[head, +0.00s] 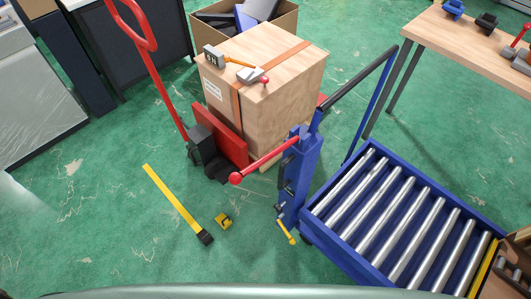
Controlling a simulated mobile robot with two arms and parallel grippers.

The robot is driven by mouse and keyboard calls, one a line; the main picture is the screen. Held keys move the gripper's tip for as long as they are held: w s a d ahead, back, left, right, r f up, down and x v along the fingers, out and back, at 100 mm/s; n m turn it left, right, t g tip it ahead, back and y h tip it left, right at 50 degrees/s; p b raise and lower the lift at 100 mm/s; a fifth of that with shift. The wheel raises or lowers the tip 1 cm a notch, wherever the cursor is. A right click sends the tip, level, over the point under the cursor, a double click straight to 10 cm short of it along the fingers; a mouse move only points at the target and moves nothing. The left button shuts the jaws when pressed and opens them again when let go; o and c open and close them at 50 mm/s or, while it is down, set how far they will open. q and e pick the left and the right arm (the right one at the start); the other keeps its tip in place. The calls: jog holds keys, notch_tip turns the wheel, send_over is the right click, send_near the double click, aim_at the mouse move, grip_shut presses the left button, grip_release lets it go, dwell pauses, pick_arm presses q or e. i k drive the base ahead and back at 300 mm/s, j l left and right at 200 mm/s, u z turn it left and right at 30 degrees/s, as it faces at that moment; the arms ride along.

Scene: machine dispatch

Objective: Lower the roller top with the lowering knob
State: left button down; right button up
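The roller top (395,215) is a blue frame with several steel rollers, at the right of the head view. A blue column (301,170) stands at its left end. A long lever with a red ball (236,178) sticks out left from the column. A small yellow handle (287,231) hangs low on the column, near the floor. A small dark fitting (290,187) sits on the column's face. I cannot tell for certain which of these is the lowering knob. Neither of my grippers is in view.
A large wooden crate (285,105) stands on a red pallet truck (225,140) behind the column. A yellow strap (172,197) and a small yellow item (223,221) lie on the green floor. A workbench (450,42) stands at top right. The floor at lower left is otherwise clear.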

aim_at(277, 207)
jog(key=z, duration=1.5)
jog(key=u, duration=1.4)
jog(key=z, duration=1.1)
jog(key=k+j, duration=0.1)
jog(key=k, duration=0.25)
jog(key=k+j, duration=0.15)
jog(key=k, duration=0.15)
